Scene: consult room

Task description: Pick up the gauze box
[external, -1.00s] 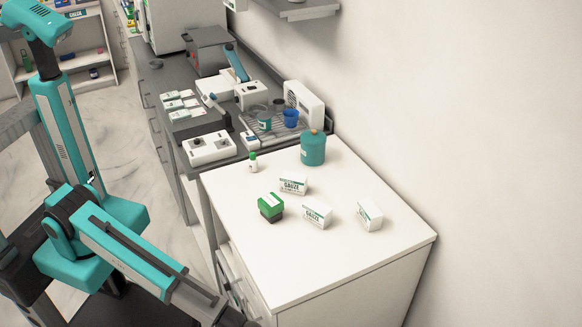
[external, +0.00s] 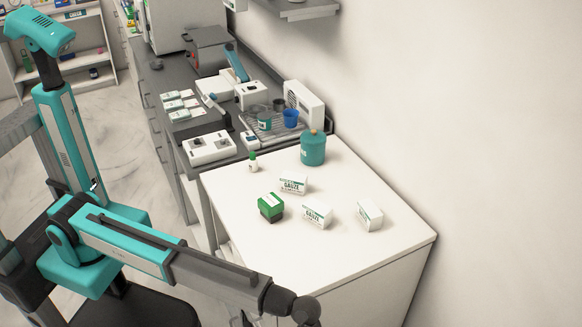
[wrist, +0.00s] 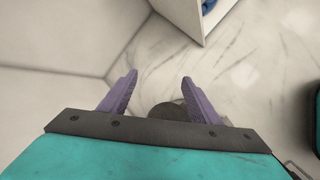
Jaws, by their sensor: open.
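No gauze box shows in the wrist view. In the external view my arm reaches to the counter's front edge, and the gripper itself is not clearly visible there.
A green box (external: 271,207) stands just left of the middle gauze box. A small white bottle with a green cap (external: 253,162) and a teal jar (external: 313,148) stand behind. The counter's front part is clear. A wall runs along the right.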

